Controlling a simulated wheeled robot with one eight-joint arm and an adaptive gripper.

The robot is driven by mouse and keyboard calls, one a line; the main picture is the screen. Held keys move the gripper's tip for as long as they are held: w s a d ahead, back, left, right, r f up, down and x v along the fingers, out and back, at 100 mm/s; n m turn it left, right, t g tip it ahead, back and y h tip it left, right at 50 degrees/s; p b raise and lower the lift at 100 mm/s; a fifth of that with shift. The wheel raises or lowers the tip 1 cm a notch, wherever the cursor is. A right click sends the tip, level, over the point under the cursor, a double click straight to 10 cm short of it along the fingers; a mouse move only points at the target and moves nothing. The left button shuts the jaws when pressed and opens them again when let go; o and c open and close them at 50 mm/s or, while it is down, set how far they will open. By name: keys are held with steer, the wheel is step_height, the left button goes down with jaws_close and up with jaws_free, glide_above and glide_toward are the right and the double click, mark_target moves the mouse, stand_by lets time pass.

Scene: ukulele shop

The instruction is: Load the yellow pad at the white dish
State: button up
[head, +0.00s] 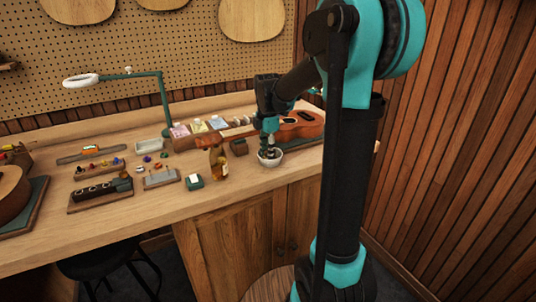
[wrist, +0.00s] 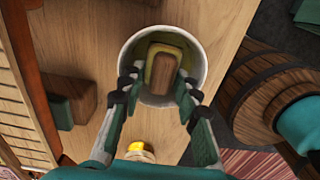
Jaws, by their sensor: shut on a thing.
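The white dish (head: 270,161) stands on the workbench near its front right part. In the wrist view, I look down into the round white dish (wrist: 126,52). The yellow pad (wrist: 158,48), with a brown wooden-looking block on it, is inside the dish opening. My gripper (wrist: 161,82) reaches down into the dish with its fingers on both sides of the pad, shut on it. In the head view, my gripper (head: 270,149) points down at the dish, and the pad is hidden there. Whether the pad touches the dish's bottom I cannot tell.
An amber bottle (head: 218,164) stands left of the dish. The bench front edge is close to the dish.

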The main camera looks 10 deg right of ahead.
mark_target(267, 151)
steer(key=shift+r, duration=0.1)
steer(key=shift+r, duration=3.4)
step_height(267, 151, up, 4)
stand_by(0.7)
